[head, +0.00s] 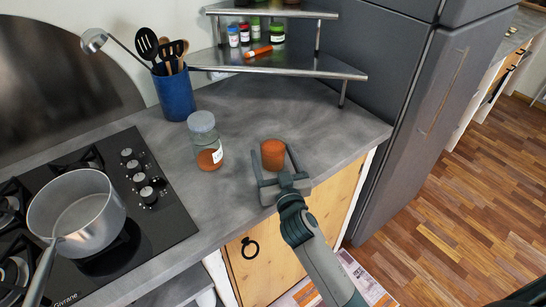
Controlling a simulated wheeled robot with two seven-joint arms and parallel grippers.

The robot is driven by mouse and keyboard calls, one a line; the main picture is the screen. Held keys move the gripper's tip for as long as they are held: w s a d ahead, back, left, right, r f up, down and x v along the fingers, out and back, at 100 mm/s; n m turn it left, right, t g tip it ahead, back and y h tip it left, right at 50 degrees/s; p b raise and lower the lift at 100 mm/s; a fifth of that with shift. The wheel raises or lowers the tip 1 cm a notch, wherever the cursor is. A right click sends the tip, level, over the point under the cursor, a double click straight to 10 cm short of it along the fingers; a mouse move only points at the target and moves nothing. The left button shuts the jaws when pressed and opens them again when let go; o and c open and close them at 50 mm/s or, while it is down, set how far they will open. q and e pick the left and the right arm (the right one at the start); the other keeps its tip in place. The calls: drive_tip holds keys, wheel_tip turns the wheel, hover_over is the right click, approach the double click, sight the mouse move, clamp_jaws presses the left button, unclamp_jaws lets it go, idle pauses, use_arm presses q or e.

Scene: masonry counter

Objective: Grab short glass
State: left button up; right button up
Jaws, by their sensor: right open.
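A short orange-brown glass (273,151) stands upright on the grey counter, near its front edge. My right gripper (271,158) comes in from the front. Its two fingers are open, one on each side of the short glass, and the lower part of the glass is partly hidden by the gripper. I cannot tell whether the fingers touch it. My left gripper is not in view.
A glass jar (203,139) with orange contents stands left of the short glass. A blue utensil holder (174,94) is behind it. A pot (78,212) sits on the black hob (165,219). A corner shelf (285,64) holds small jars. A grey fridge (440,100) stands right.

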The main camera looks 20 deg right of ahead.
sight(282, 150)
drive_tip(key=shift+c, duration=0.4)
drive_tip(key=c, duration=1.4)
drive_tip(key=shift+r, duration=0.35)
drive_tip(key=shift+r, duration=1.6)
drive_tip(key=shift+d+r, duration=0.1)
drive_tip(key=shift+r, duration=0.15)
drive_tip(key=shift+s+d+r+b, duration=0.3)
drive_tip(key=shift+s+d+r, duration=0.1)
drive_tip(key=shift+d, duration=0.25)
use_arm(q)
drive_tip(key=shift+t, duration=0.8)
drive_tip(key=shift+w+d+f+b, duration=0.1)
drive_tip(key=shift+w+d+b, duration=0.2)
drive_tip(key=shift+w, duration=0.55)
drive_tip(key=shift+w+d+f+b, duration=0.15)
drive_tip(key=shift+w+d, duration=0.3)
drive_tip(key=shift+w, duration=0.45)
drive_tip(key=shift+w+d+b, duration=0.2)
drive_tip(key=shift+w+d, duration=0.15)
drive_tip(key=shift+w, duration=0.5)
use_arm(e)
drive_tip(key=shift+s+d+r, duration=0.9)
drive_tip(key=shift+d+r, duration=0.05)
drive_tip(key=shift+d, duration=0.4)
drive_tip(key=shift+s+d+r, duration=0.95)
drive_tip(key=shift+d+r, duration=0.05)
drive_tip(key=shift+d, duration=0.4)
drive_tip(key=shift+s+d+r, duration=0.9)
drive_tip(key=shift+d+r, duration=0.05)
drive_tip(key=shift+d, duration=0.4)
